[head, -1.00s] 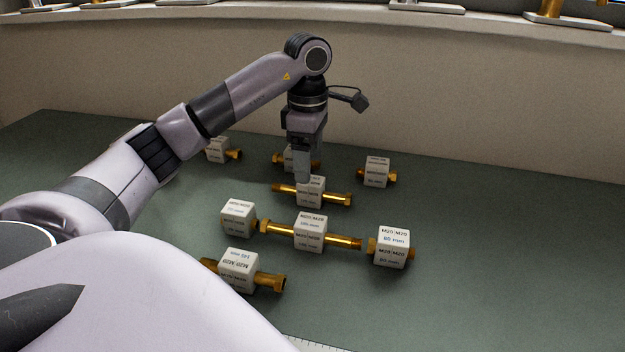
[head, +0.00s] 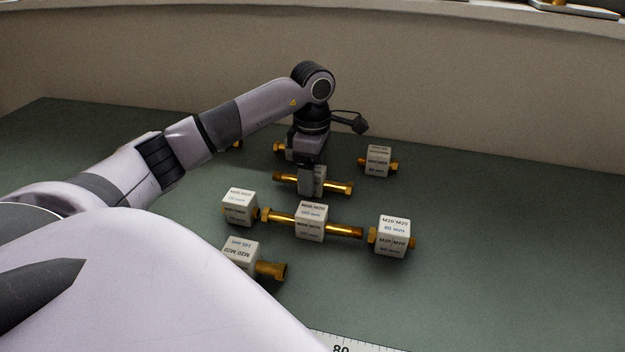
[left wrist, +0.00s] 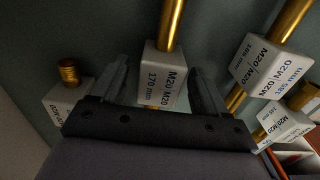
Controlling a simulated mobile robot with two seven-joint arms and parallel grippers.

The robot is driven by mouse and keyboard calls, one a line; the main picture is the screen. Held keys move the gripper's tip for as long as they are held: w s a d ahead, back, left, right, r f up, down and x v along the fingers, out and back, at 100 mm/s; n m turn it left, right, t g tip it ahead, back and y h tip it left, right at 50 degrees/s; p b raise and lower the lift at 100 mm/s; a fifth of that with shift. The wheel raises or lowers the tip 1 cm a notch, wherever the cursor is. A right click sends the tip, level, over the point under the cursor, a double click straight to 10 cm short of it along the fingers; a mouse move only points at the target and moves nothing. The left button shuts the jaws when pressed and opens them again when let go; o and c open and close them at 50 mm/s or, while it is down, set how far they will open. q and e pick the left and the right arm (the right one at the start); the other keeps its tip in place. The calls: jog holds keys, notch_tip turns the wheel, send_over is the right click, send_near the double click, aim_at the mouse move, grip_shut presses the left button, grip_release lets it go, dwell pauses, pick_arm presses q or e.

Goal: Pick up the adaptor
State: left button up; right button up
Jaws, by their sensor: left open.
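Several brass adaptors, each with a white labelled block around its middle, lie on the green table. My left gripper (head: 312,180) is lowered over the adaptor in the middle of the group (head: 342,188). In the left wrist view my open fingers (left wrist: 162,88) stand on either side of its white block (left wrist: 160,80), marked M20/M20 and what reads as 170 mm. Its brass rod (left wrist: 172,25) runs out beyond the block. I cannot tell whether the fingers touch the block. My right gripper is not in view.
A long adaptor (head: 345,231) lies just in front, and a short 60 mm one (head: 392,236) to its right. Others lie at the left (head: 238,207), front left (head: 270,269) and back right (head: 377,161). A ruler (head: 345,347) shows at the bottom. The table's right side is clear.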

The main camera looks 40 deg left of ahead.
pick_arm(q)
jog(key=c, duration=1.2)
notch_tip(320, 180, up, 10)
jog(key=shift+r+p, duration=0.1)
jog(key=shift+p, duration=0.2)
notch_tip(320, 180, up, 10)
jog(key=p, duration=0.4)
